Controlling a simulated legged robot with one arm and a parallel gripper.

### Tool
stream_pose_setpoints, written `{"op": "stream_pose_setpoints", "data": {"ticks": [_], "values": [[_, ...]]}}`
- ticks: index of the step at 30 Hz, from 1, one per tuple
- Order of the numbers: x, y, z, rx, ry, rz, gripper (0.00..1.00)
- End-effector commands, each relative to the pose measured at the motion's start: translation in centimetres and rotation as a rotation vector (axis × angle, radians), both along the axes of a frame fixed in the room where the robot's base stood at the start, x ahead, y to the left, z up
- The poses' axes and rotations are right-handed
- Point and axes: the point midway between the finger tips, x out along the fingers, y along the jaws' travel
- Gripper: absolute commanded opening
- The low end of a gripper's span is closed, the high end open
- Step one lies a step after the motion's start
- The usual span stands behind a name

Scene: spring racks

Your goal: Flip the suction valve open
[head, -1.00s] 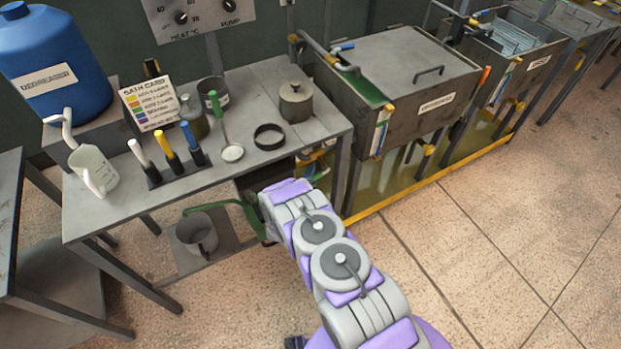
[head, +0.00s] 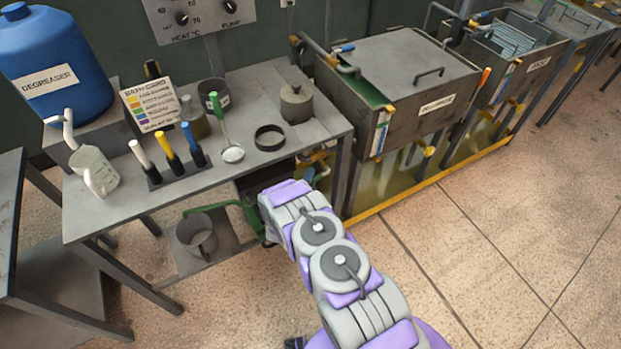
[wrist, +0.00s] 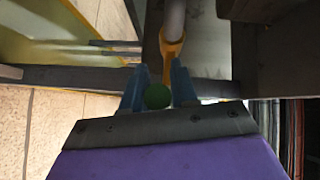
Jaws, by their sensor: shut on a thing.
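My gripper (wrist: 157,90) shows in the wrist view, with two blue fingers on either side of a green round end (wrist: 158,96). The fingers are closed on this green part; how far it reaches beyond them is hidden. I cannot tell which part is the suction valve's handle. In the head view my arm hides the gripper, under the bench front; a green pipe (head: 225,204) runs there to a grey pot (head: 196,235).
The bench (head: 110,215) with bottles, a ladle and pots stands above and left of my arm. Tanks (head: 420,105) stand at the right over a yellow-edged tray (head: 400,200). A dark beam (wrist: 70,78) crosses ahead in the wrist view. Floor at the right is clear.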

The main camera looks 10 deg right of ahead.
Motion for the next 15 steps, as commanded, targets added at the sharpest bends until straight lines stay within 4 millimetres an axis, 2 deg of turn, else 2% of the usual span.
{"op": "stream_pose_setpoints", "data": {"ticks": [15], "values": [[-0.1,-0.5,1.1,0.112,0.037,-0.010,0.00]]}}
